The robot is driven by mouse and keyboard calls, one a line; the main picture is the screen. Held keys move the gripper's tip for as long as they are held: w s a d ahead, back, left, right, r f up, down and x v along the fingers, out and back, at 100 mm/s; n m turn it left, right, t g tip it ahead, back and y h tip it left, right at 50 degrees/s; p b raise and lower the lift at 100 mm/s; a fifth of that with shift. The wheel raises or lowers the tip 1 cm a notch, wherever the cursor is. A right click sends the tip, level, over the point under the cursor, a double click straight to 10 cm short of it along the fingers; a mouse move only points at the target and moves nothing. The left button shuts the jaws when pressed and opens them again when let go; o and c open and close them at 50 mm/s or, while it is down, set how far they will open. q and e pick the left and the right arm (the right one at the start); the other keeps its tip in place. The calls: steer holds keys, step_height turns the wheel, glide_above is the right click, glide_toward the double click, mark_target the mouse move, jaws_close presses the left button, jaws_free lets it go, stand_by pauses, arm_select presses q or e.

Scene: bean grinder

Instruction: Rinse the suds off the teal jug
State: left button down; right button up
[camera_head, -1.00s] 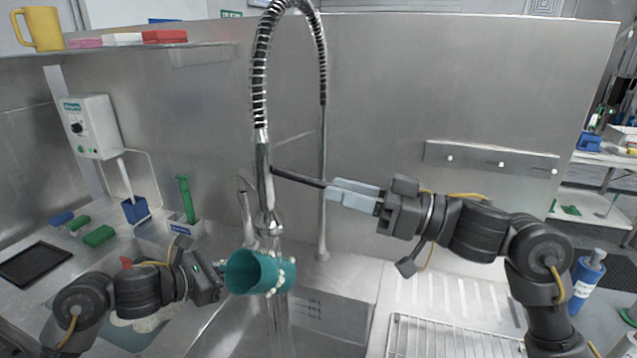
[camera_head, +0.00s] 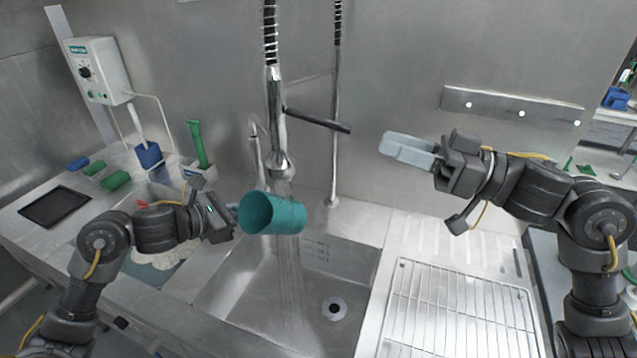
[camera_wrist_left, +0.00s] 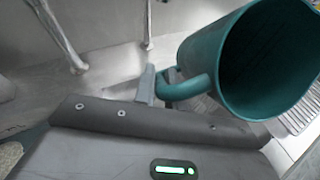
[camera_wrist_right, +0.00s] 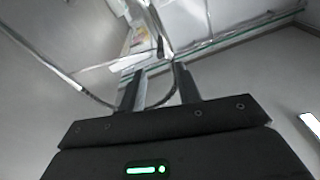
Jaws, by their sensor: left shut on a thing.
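The teal jug (camera_head: 285,214) is held tipped over the sink, under the spray head (camera_head: 281,165). Thin streaks of water show at the spray head and below the jug. No suds show on the jug's visible surface. My left gripper (camera_head: 234,215) is shut on the jug's handle (camera_wrist_left: 184,88); the dark inside of the jug shows in the left wrist view. My right gripper (camera_head: 405,149) is open and empty, to the right of the black spray lever (camera_head: 318,121) and apart from it. Its two fingers (camera_wrist_right: 158,92) stand apart in the right wrist view.
The sink basin (camera_head: 235,295) with its drain (camera_head: 334,308) lies below the jug. A wire rack (camera_head: 460,310) is on the right drainboard.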

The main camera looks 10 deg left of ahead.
stand_by(0.3)
steer(key=shift+c, duration=1.1)
steer(key=shift+m, duration=0.4)
steer(key=f, duration=0.1)
steer(key=s+f, duration=0.1)
steer(key=f, duration=0.1)
steer(key=s+a+f, duration=0.1)
steer(key=f, duration=0.1)
steer(key=shift+s+f, duration=0.1)
jaws_close()
steer(key=s+n+t, duration=0.1)
steer(key=n, duration=0.7)
steer(key=s+n+t, duration=0.2)
steer(key=n, duration=0.6)
steer(key=s+n+t, duration=0.1)
steer(key=s+n, duration=0.1)
steer(key=n, duration=0.6)
steer(key=shift+s+a+n, duration=0.15)
steer(key=shift+s+n, duration=0.05)
steer(key=shift+n, duration=0.2)
